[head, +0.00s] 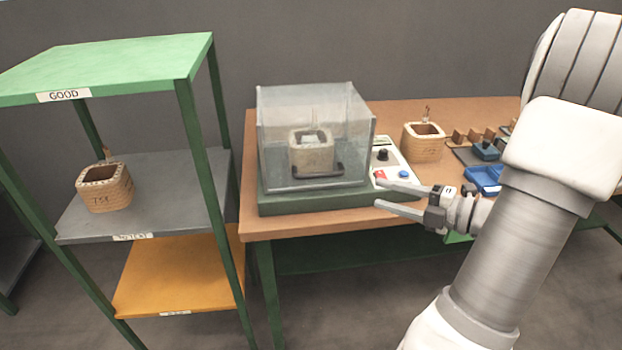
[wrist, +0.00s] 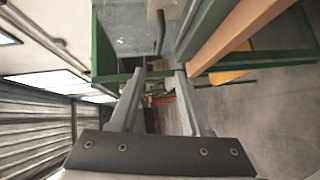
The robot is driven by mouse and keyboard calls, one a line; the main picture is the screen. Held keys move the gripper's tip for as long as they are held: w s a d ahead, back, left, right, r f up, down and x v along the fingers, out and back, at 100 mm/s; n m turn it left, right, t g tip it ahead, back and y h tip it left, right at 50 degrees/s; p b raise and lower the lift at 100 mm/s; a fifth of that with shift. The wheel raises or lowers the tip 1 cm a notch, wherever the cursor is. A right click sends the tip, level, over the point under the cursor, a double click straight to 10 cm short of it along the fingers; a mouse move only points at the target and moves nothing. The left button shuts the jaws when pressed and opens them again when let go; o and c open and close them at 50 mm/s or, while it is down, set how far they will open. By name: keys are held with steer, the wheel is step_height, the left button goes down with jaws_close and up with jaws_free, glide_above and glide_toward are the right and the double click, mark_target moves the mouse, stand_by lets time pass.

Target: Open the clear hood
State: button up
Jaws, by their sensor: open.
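The clear hood (head: 278,115) is a box of see-through panels, standing down on a dark green base (head: 310,200) on the table. A dark handle (head: 318,172) runs along the lower part of its front. A square tan coil (head: 312,155) sits inside the hood. My gripper (head: 378,194) is open and empty, to the right of the hood and in front of the control panel, apart from the handle. In the wrist view the two fingers (wrist: 158,78) are spread, and a dark bar that looks like the handle (wrist: 160,32) shows beyond them.
A control panel (head: 395,160) with a red switch and a blue button is right of the hood. Another coil (head: 423,142) and blue trays (head: 484,180) are on the wooden table (head: 400,110). A shelf rack (head: 140,65) with a coil (head: 104,188) stands close on the left.

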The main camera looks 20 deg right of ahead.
mark_target(323, 176)
steer(key=shift+m, duration=0.3)
steer(key=b+x, duration=0.1)
steer(key=x, duration=0.4)
steer(key=b+x, duration=0.2)
steer(key=x, duration=0.4)
steer(key=b+x, duration=0.1)
steer(key=x, duration=0.5)
steer(key=shift+w+d+b, duration=0.25)
steer(key=shift+b, duration=0.1)
jaws_close()
stand_by(0.3)
